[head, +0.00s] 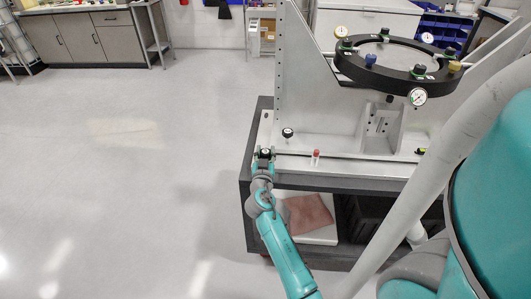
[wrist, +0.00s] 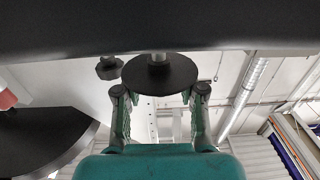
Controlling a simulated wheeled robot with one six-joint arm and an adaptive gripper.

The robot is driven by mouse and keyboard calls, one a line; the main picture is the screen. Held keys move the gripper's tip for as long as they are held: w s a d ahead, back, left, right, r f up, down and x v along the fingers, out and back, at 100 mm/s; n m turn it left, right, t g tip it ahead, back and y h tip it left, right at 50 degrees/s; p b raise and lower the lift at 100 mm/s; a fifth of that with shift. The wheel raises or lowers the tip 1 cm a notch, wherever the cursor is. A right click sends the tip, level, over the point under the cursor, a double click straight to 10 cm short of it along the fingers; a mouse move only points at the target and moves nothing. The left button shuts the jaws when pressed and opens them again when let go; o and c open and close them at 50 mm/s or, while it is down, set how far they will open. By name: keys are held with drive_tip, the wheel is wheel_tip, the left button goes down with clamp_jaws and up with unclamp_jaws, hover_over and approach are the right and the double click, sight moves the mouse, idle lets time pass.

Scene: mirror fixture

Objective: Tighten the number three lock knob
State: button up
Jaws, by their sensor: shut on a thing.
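A black knob with a pale top (head: 265,152) stands at the left front corner of the fixture's base plate. My gripper (head: 264,158) is at this knob, reaching in from the front. In the wrist view a round black knob (wrist: 160,74) on a pale shaft lies between the two fingers of my gripper (wrist: 160,92), and they are shut on it. A second black knob (wrist: 108,69) shows just left of it; in the head view another black knob with a pale top (head: 288,133) stands behind and right. I cannot read any number on the knobs.
A dark ring (head: 400,67) with coloured knobs and dial gauges stands above the base plate at the right. A small red-capped part (head: 316,154) is right of my gripper. A folded reddish cloth (head: 308,213) lies on the lower shelf. The floor at left is clear.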

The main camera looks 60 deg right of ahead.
drive_tip(key=shift+f+m+g+h, duration=0.1)
drive_tip(key=shift+m+g+h, duration=0.5)
drive_tip(key=shift+m+g, duration=1.05)
drive_tip(key=shift+n+g, duration=0.35)
drive_tip(key=o, duration=1.2)
drive_tip(key=shift+c, duration=0.2)
drive_tip(key=s+a, duration=0.2)
drive_tip(key=a, duration=1)
drive_tip(key=shift+s, duration=0.1)
